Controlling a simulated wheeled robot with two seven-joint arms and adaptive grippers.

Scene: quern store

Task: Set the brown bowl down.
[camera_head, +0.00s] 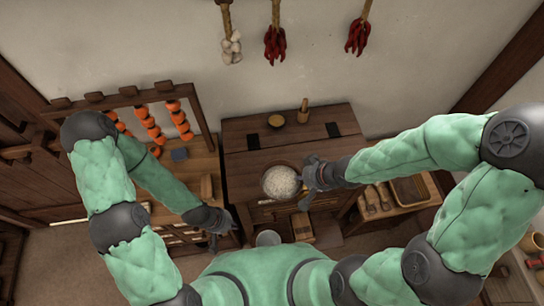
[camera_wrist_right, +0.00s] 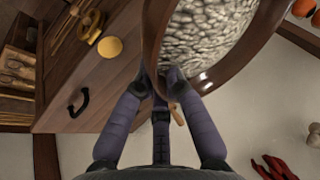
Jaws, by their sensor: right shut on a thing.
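The brown bowl (camera_head: 281,166) is filled with pale, pebble-like contents. In the head view it is in front of the wooden chest, over its near edge. My right gripper (camera_head: 305,181) is shut on the bowl's right side. In the right wrist view the bowl's brown rim (camera_wrist_right: 248,62) is large at the top right, with the fingers (camera_wrist_right: 172,82) closed on its wall. The head view does not show clearly whether anything supports the bowl from below. My left gripper (camera_head: 214,238) hangs low at the left, away from the bowl; its fingers are too small to read.
The wooden chest (camera_head: 240,135) has dark straps, a small tan bowl (camera_head: 276,119) and a wooden pestle-like thing (camera_head: 303,112) on top. A side table with a tray (camera_head: 410,190) stands at the right. A rack with orange strings (camera_head: 148,125) is at the left. Dried bundles (camera_head: 275,45) hang above.

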